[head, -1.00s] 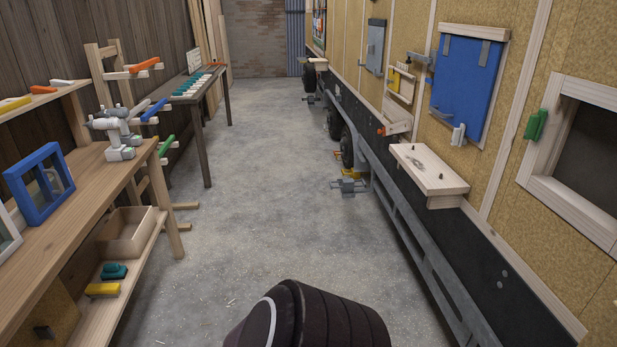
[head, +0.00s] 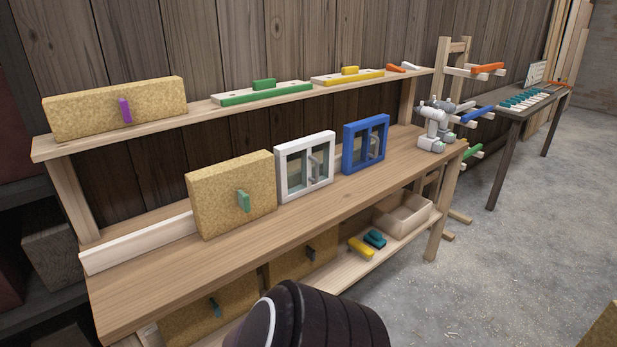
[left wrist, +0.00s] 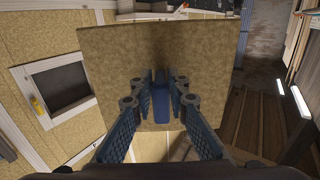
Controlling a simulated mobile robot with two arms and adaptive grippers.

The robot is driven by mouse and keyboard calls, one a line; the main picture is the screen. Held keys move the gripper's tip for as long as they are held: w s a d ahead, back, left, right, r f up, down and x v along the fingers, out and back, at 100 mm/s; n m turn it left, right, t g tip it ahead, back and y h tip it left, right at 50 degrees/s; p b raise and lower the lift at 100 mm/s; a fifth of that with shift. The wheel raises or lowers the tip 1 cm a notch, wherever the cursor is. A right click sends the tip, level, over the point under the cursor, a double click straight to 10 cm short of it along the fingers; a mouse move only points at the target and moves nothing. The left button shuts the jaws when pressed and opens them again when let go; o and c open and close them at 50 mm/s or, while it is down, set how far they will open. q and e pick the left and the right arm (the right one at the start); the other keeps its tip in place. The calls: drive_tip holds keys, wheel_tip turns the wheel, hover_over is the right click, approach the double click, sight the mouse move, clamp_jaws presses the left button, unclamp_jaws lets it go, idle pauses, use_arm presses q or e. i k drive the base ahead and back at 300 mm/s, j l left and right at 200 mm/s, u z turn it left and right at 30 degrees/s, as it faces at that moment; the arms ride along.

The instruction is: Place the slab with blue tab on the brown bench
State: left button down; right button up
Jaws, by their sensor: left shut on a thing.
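In the left wrist view my left gripper (left wrist: 161,90) is shut on the blue tab (left wrist: 162,110) of a tan, cork-like slab (left wrist: 112,62). The slab's broad face fills the middle of that view. In the head view a tan corner (head: 604,330) at the lower right edge may be this slab; I cannot be sure. The brown wooden bench (head: 150,280) stands along the plank wall. A slab with a green tab (head: 212,200) stands upright on its top. My right gripper is in neither view.
A white frame (head: 279,178) and a blue frame (head: 350,155) stand on the bench, with drills (head: 433,140) at its far end. The shelf above holds a slab with a purple tab (head: 80,114). A darker table (head: 508,118) stands beyond. Floor (head: 480,270) at right is clear.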

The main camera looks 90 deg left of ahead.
sight(148, 283)
drive_tip(key=u, duration=1.9)
drive_tip(key=k+j+u, duration=0.15)
drive_tip(key=j+u, duration=0.55)
drive_tip(key=j, duration=0.25)
drive_tip(key=j+u, duration=0.35)
drive_tip(key=j, duration=0.15)
drive_tip(key=k, duration=0.05)
